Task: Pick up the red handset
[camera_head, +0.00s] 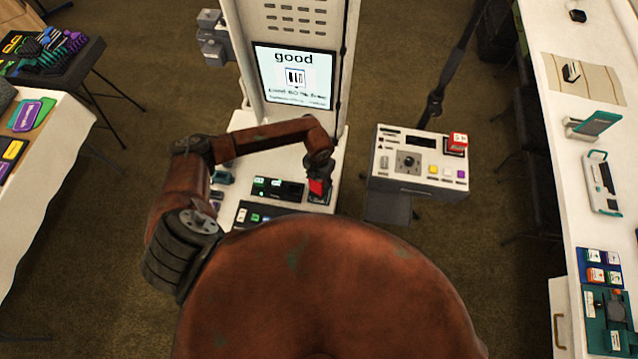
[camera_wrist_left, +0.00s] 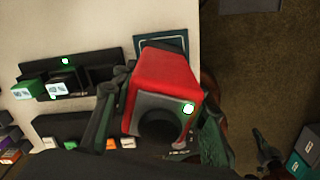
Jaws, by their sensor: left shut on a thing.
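The red handset (camera_head: 318,187) is at the end of my left arm, over the right side of the white counter. In the left wrist view the red handset (camera_wrist_left: 165,72) has a grey face with a dark round part and a lit green-white spot. My left gripper (camera_head: 319,176) is shut on it, with one dark finger on each side in the left wrist view (camera_wrist_left: 160,112). The gripper hides part of the handset, and I cannot tell whether its underside touches the counter.
A black slotted holder (camera_head: 278,188) lies left of the handset. A screen (camera_head: 294,77) reading "good" stands behind. A control box (camera_head: 418,163) with a red block (camera_head: 457,142) stands to the right. A long white table (camera_head: 560,140) runs along the right edge.

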